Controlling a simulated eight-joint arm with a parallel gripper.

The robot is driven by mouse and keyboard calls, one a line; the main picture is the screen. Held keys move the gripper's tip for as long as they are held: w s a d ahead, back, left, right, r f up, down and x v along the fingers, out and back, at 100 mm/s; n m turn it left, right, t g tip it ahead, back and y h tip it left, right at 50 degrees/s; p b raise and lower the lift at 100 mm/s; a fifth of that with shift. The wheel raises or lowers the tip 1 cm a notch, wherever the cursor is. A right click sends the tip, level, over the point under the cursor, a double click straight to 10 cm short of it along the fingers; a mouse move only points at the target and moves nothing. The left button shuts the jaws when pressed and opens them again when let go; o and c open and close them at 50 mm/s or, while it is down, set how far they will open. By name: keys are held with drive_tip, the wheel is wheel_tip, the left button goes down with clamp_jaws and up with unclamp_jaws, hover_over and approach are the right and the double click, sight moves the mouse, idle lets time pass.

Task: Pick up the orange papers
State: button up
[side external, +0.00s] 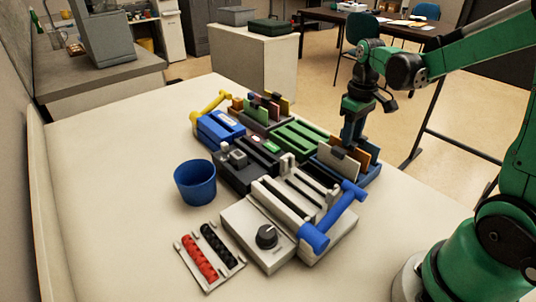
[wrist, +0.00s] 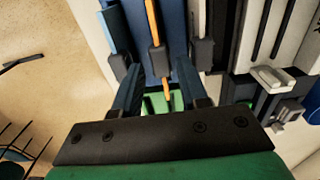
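The orange papers (side external: 362,158) stand upright in a blue holder (side external: 372,176) at the right end of the group of desk devices. In the wrist view the orange papers (wrist: 152,22) show edge-on as a thin strip with a dark grey clip (wrist: 157,58) on it. My gripper (side external: 350,146) points down at the holder. In the wrist view my gripper (wrist: 159,72) is open, with one finger on each side of the orange papers' line. I cannot tell how deep the fingertips reach or whether they touch anything.
White papers (side external: 338,162) stand beside the orange ones, close to my gripper. A green slotted tray (side external: 300,139), a grey device with a blue handle (side external: 318,235) and a blue cup (side external: 195,182) stand nearby. The table's left part (side external: 110,160) is clear.

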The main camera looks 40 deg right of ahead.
sight(349, 148)
drive_tip(key=shift+f, duration=2.45)
clamp_jaws()
